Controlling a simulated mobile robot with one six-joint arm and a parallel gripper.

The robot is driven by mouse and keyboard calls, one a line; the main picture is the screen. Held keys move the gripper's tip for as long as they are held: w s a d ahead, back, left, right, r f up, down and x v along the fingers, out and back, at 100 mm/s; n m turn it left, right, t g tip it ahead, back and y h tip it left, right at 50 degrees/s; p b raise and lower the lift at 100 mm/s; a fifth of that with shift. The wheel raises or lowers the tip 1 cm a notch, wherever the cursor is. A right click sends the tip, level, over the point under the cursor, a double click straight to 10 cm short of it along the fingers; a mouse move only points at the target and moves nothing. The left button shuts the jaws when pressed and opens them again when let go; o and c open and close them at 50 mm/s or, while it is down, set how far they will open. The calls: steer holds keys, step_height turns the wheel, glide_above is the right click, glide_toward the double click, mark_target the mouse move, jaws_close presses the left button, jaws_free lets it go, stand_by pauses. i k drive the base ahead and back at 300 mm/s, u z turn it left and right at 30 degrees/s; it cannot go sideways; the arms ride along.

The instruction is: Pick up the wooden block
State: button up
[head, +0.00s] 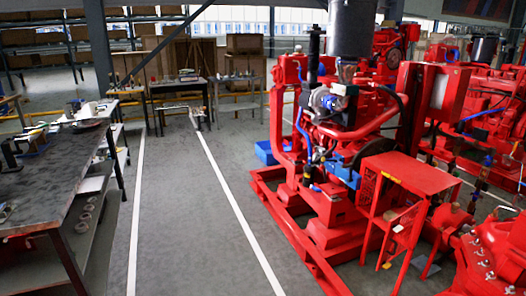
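I cannot make out a wooden block for certain in the head view. The long dark workbench (62,170) at the left bears several small items too small to tell apart, among them a pale cup-like object (88,110) and a dark clamp-like tool (12,152). Brown box-like shapes (243,45) stand at the back, but they are large and far off. My gripper is not in view.
A red diesel pumpset (335,130) on a red skid frame (290,228) fills the right side, with a red stand (411,174) in front. A grey aisle (178,215) between white floor lines is clear. Dark tables (180,85) stand at its far end.

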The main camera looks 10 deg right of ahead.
mark_target(388, 215)
steer(key=u, duration=0.45)
steer(key=i, duration=2.25)
steer(key=z, duration=0.65)
steer(key=i, duration=1)
steer(key=z, duration=0.55)
